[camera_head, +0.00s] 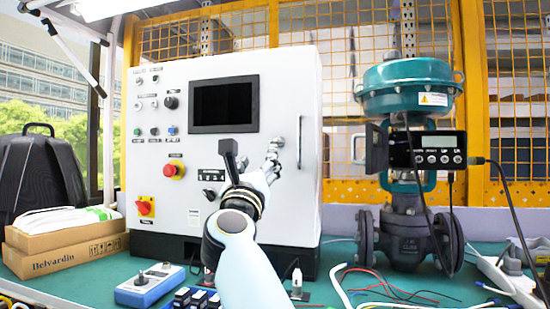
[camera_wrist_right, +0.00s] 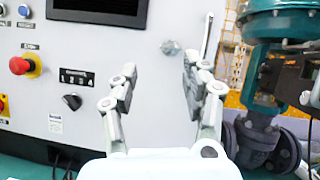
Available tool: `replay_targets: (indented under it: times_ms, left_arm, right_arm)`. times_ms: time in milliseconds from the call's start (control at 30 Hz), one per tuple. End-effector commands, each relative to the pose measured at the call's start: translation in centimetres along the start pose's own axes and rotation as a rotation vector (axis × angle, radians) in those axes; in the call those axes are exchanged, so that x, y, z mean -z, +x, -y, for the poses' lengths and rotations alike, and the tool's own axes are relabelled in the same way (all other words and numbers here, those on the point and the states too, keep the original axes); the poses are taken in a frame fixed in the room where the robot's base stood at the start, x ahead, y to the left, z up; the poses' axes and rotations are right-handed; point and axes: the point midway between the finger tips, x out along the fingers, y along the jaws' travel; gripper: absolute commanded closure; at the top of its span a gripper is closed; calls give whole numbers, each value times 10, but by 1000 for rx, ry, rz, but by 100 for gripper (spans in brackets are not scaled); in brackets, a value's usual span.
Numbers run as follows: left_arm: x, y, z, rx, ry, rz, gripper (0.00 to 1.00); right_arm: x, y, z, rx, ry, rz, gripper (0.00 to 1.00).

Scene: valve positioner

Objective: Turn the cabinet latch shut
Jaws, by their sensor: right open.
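The white control cabinet (camera_head: 296,200) stands on the bench with its front door facing me. A small silver latch (camera_head: 277,143) sits on the right part of its door. It also shows in the right wrist view (camera_wrist_right: 171,47), beyond the fingers and between them. My right gripper (camera_head: 250,162) is in front of the door, its right finger close to the latch in the head view. In the wrist view my right gripper (camera_wrist_right: 160,78) is open and empty, apart from the latch. I cannot tell the latch's exact angle. My left gripper is out of view.
A red emergency button (camera_head: 174,169) and a black selector (camera_head: 209,194) sit left of the gripper. A teal valve actuator (camera_head: 407,85) with a positioner (camera_head: 438,150) stands at right. A blue box (camera_head: 150,286) and loose wires (camera_head: 385,285) lie in front.

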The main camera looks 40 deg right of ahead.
Motion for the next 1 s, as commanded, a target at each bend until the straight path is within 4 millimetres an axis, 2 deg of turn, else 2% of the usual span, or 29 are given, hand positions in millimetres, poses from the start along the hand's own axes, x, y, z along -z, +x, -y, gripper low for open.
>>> replay_targets:
  times_ms: [100, 267, 700, 833, 1000]
  left_arm:
    - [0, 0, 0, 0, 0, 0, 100]
    - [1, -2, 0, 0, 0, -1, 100]
    - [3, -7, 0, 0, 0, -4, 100]
    - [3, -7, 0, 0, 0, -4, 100]
    - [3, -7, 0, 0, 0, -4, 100]
  right_arm:
    - [7, 9, 4, 77, 124, -82, 52]
    - [11, 22, 7, 101, 158, -105, 52]
    - [20, 101, 15, 99, 152, -103, 52]
    - [22, 113, 16, 99, 153, -104, 52]
    - [23, 117, 16, 98, 152, -105, 52]
